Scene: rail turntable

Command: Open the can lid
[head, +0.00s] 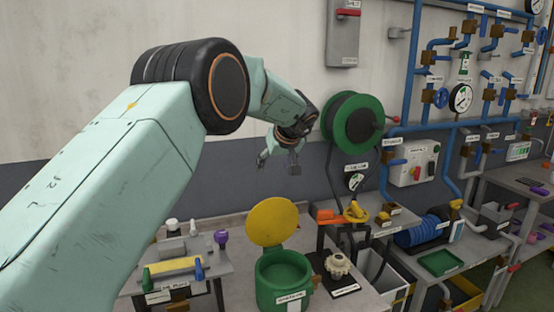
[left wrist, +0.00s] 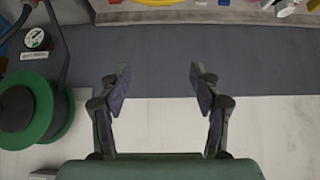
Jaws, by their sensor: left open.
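In the head view a green can (head: 284,283) with a label stands on the workbench at the bottom centre. Its yellow round lid (head: 273,221) is raised, tilted up at the back of the can, and the can's green inside shows. My left gripper (head: 279,164) hangs in the air above and behind the lid, apart from it. In the left wrist view my left gripper (left wrist: 159,84) has its two fingers wide apart with nothing between them. My right gripper is in neither view.
A green hose reel (head: 352,122) is on the wall right of my gripper; it also shows in the left wrist view (left wrist: 40,112). A valve with a yellow handle (head: 355,211) stands right of the lid. A side table with a yellow roller (head: 172,266) is at the left.

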